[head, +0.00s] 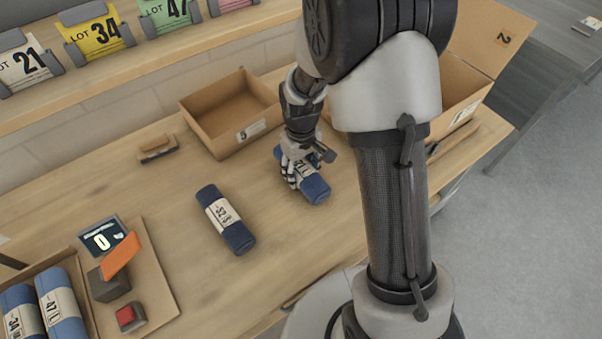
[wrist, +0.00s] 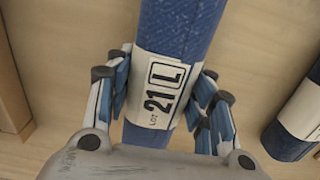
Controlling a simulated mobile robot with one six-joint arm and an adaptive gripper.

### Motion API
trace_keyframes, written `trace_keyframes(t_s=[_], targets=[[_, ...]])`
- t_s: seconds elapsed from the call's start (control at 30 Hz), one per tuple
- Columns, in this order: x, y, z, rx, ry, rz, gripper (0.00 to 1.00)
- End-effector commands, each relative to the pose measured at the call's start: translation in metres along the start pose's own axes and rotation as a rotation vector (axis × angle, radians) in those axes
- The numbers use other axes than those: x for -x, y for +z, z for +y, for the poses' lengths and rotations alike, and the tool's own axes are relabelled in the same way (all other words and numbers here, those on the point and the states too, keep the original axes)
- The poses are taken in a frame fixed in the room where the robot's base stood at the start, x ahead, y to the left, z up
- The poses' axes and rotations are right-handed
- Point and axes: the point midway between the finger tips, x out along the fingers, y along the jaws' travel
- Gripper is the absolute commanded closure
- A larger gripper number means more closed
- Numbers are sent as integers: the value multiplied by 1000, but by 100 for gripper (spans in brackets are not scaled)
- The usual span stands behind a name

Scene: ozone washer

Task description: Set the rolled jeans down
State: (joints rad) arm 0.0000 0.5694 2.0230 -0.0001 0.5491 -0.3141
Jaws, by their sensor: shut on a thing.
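The rolled jeans in my gripper (head: 294,172) are a dark blue roll (head: 314,188) with a pale paper band. In the wrist view the band on this roll (wrist: 178,40) reads LOT 21 L. The fingers (wrist: 160,95) press on the band from both sides, and the roll runs lengthwise between them. The roll is at or just above the wooden table (head: 165,260); I cannot tell whether it touches. The fingers and wrist hide part of it in the head view.
A second blue roll (head: 238,236) lies left of mine. An open cardboard box marked 5 (head: 205,138) stands behind; a box marked 2 (head: 482,42) is at right. A display reading 0 (head: 103,239) and a tray with rolls (head: 84,300) are lower left. Bare table lies between the rolls.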

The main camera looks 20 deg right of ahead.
Motion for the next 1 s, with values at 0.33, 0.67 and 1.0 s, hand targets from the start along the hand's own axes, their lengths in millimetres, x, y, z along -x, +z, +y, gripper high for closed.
trace_keyframes(t_s=[0.33,0.67,1.0], targets=[[-11,0,0,0,0,2,86],[-14,0,0,0,0,0,37],[-14,0,0,0,0,0,31]])
